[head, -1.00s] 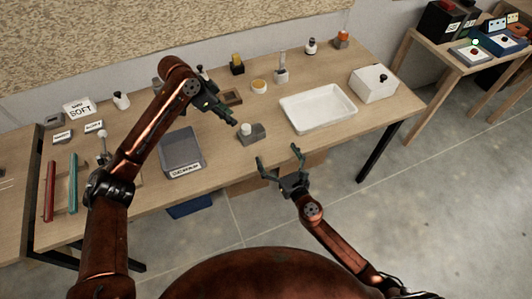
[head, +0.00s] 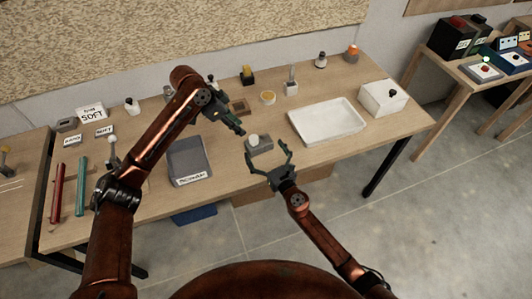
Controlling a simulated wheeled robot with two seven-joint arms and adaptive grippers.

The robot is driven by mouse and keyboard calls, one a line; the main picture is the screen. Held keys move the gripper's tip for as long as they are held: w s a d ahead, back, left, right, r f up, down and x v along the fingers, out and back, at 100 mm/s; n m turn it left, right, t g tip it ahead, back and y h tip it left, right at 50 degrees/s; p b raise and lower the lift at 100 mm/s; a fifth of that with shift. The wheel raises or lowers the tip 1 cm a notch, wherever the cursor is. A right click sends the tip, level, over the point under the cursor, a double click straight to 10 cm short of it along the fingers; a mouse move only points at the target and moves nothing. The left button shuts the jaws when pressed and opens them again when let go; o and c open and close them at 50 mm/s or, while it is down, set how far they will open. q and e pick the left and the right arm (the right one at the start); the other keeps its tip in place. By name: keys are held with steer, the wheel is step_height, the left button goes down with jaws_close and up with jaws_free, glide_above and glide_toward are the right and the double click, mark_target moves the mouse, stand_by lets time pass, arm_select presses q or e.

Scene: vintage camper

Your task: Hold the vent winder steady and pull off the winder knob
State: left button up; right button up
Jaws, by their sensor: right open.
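The thing I take to be the vent winder is a small grey block (head: 263,149) on the table, with a pale rounded knob (head: 253,139) on top. My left gripper (head: 241,130) reaches in from the upper left, its tip close beside the block. Its fingers are seen edge-on, so I cannot tell their opening or whether they touch it. My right gripper (head: 267,152) is open, its two fingers spread at the front side of the block. Nothing is held in it; contact with the block cannot be made out.
A grey labelled bin (head: 186,160) stands left of the block. A white tray (head: 326,121) and a white box (head: 384,98) are to the right. The table's front edge lies just below my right gripper.

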mark_target(253, 139)
steer(key=c, duration=1.9)
arm_select(q)
steer(key=o, duration=0.3)
steer(key=shift+d, duration=0.25)
arm_select(e)
steer(key=shift+o, duration=0.2)
arm_select(q)
steer(key=shift+o, duration=0.3)
steer(key=shift+s+d+f+n+y, duration=0.15)
steer(key=shift+d+f+n+y, duration=0.1)
steer(key=shift+d+n+y, duration=0.65)
steer(key=shift+w+d+f+n+y, duration=0.35)
steer(key=shift+f+n, duration=0.55)
steer(key=shift+f, duration=0.55)
steer(key=shift+w+d+f+n+y, duration=0.15)
steer(key=shift+d+f+n+y, duration=0.35)
steer(key=shift+f+n, duration=0.7)
steer(key=shift+w+d+f+n+y, duration=0.25)
steer(key=shift+d+f+n, duration=0.35)
steer(key=shift+f, duration=1.1)
steer(key=shift+c, duration=0.6)
